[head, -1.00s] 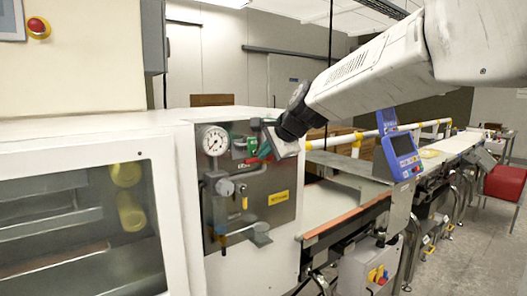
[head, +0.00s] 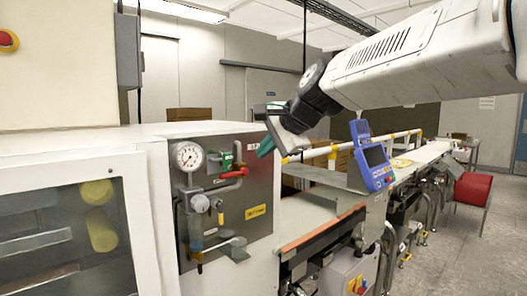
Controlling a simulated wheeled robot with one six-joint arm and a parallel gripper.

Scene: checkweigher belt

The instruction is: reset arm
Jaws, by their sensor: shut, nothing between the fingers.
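My gripper (head: 268,145) is in the upper middle of the head view, at the end of my white arm that comes in from the upper right. Its fingers are shut with nothing between them. It hangs in the air just right of the panel with the round pressure gauge (head: 188,156) and the red-handled valve (head: 232,173). The fingertips overlap the panel's upper right edge in the picture. I cannot tell the exact gap in depth, but I see no contact.
A white machine cabinet (head: 262,259) stands at the left and middle. The belt (head: 310,212) runs back to the right, with a blue display (head: 372,166) beside it and a yellow-and-white rail (head: 340,146) behind. A red seat (head: 473,187) stands on open floor at right.

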